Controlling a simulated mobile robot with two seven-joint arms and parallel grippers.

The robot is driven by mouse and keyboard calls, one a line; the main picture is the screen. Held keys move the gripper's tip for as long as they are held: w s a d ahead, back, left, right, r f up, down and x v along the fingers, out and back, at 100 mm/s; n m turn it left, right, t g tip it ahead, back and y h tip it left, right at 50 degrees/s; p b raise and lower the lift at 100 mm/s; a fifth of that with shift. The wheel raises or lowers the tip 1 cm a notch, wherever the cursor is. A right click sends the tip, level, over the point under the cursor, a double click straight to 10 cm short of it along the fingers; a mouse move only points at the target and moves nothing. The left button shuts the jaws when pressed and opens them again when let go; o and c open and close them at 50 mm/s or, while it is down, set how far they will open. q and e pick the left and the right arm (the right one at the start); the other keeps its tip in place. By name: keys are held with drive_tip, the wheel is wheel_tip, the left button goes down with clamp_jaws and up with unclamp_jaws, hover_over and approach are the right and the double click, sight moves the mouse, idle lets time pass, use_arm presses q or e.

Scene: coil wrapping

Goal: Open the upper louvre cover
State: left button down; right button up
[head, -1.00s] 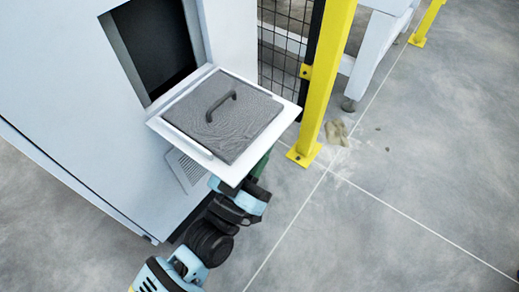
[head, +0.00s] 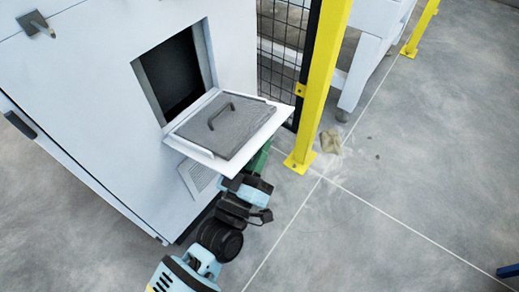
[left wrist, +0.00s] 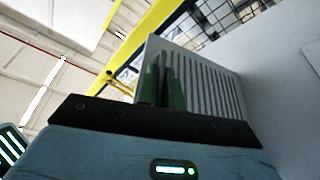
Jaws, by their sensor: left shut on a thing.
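The upper louvre cover (head: 272,126) is folded out from the white cabinet, hinged below a dark opening (head: 178,78). Its inner face is up, with a grey pad (head: 228,138) and a dark handle (head: 216,112). My left gripper (head: 260,158) is below the cover at its outer side, its green fingers partly hidden by it. In the left wrist view the green fingers (left wrist: 165,86) are shut at the slatted face of the cover (left wrist: 208,88). The exact grip point is hidden. My right gripper is not in view.
A lower vent grille (head: 199,176) is in the cabinet (head: 90,120) under the cover. A yellow post (head: 321,85) and black mesh fence (head: 282,45) stand close right of the cover. The floor (head: 400,180) in front and right is mostly clear.

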use_arm(q)
drive_tip(key=c, duration=1.5)
unclamp_jaws()
drive_tip(key=shift+c, duration=0.2)
drive_tip(key=p+v, duration=0.1)
drive_tip(key=v, duration=0.6)
drive_tip(key=shift+s+a+f, duration=0.15)
drive_tip(key=shift+s, duration=0.2)
drive_tip(key=v, duration=0.9)
drive_tip(key=shift+w+a+f, duration=0.2)
drive_tip(key=shift+a, duration=0.05)
